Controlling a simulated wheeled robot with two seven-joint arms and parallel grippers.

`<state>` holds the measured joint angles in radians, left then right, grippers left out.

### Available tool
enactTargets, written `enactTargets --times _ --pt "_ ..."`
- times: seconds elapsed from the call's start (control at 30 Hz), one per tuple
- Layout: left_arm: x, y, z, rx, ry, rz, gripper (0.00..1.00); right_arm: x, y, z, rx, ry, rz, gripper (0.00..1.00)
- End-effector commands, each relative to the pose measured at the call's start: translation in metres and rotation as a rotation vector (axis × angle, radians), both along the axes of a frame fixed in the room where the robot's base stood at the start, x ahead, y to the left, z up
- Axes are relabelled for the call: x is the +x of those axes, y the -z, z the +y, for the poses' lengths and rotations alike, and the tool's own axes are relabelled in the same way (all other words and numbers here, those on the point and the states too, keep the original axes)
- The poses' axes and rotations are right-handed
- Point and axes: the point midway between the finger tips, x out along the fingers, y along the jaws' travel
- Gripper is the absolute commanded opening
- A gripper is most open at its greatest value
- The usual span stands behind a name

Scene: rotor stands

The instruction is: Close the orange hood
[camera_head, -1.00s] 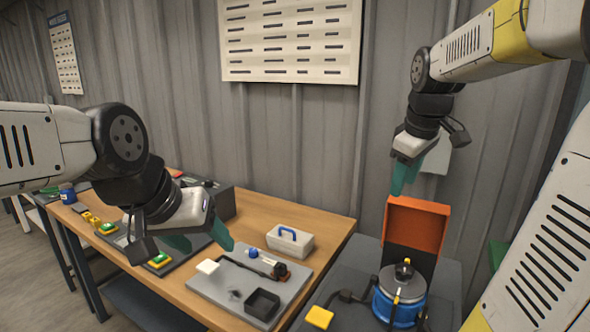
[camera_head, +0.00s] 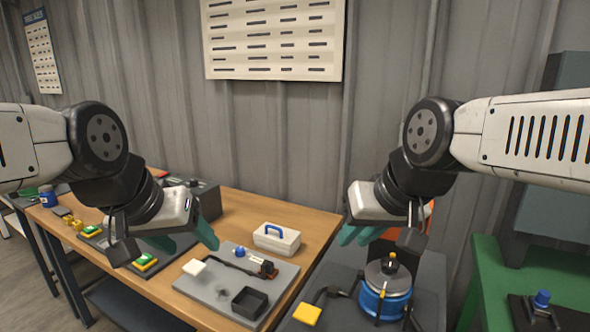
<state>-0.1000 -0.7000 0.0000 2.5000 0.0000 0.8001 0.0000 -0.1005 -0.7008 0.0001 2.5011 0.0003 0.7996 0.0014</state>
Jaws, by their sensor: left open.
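The orange hood (camera_head: 388,233) is mostly hidden behind my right gripper; only orange patches show, one below the wrist and one at its right. It seems to stand raised behind the blue round canister (camera_head: 384,304) with its dark top knob. My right gripper (camera_head: 358,236) is in front of the hood in this view, its green fingertips pointing down and left. My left gripper (camera_head: 184,241) is open and empty over the wooden table, far left of the hood.
The wooden table (camera_head: 240,208) holds a white box with a blue handle (camera_head: 276,238) and a grey tray (camera_head: 205,295) with small parts. A yellow block (camera_head: 307,314) lies left of the canister. A green table (camera_head: 488,270) stands at the right.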

Motion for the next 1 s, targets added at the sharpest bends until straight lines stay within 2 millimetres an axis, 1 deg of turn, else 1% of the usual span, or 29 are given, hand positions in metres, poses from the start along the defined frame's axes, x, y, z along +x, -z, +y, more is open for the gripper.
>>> enactTargets --times 0.03,0.1,0.17,0.27,0.37,0.4,0.47,0.5,0.57,0.6,0.67,0.7,0.8,0.83,0.9,1.0 --pt "0.000 0.000 0.000 0.000 0.000 0.000 0.62 0.000 0.000 0.000 0.000 0.000 0.000 0.10" --pt "0.000 0.000 0.000 0.000 0.000 0.000 0.62 0.002 -0.001 -0.001 -0.001 0.002 0.002 0.00" --pt "0.000 0.000 0.000 0.000 0.000 0.000 0.62 0.007 -0.006 -0.004 -0.002 0.012 0.008 0.00" --pt "0.000 0.000 0.000 0.000 0.000 0.000 0.62 0.028 -0.021 -0.014 -0.005 0.049 0.037 0.00" --pt "0.000 0.000 0.000 0.000 0.000 0.000 0.62 0.063 -0.042 -0.035 -0.012 0.116 0.086 0.00" --pt "0.000 0.000 0.000 0.000 0.000 0.000 0.62 0.080 -0.050 -0.046 -0.015 0.150 0.110 0.00" --pt "0.000 0.000 0.000 0.000 0.000 0.000 0.62 0.105 -0.061 -0.064 -0.021 0.203 0.145 0.00" --pt "0.000 0.000 0.000 0.000 0.000 0.000 0.62 0.122 -0.067 -0.077 -0.025 0.238 0.168 0.00" --pt "0.000 0.000 0.000 0.000 0.000 0.000 0.62 0.147 -0.073 -0.097 -0.032 0.293 0.205 0.00" --pt "0.000 0.000 0.000 0.000 0.000 0.000 0.62 0.163 -0.075 -0.111 -0.035 0.330 0.229 0.00" --pt "0.000 0.000 0.000 0.000 0.000 0.000 0.62 0.186 -0.077 -0.134 -0.043 0.386 0.262 0.00" --pt "0.000 0.000 0.000 0.000 0.000 0.000 0.62 0.200 -0.077 -0.149 -0.047 0.424 0.284 0.00" --pt "0.000 0.000 0.000 0.000 0.000 0.000 0.62 0.229 -0.073 -0.183 -0.057 0.507 0.334 0.00" --pt "0.000 0.000 0.000 0.000 0.000 0.000 0.62 0.236 -0.071 -0.192 -0.059 0.530 0.346 0.00" --pt "0.000 0.000 0.000 0.000 0.000 0.000 0.62 0.249 -0.067 -0.209 -0.065 0.572 0.369 0.00" --pt "0.000 0.000 0.000 0.000 0.000 0.000 0.62 0.260 -0.062 -0.226 -0.070 0.614 0.392 0.00"
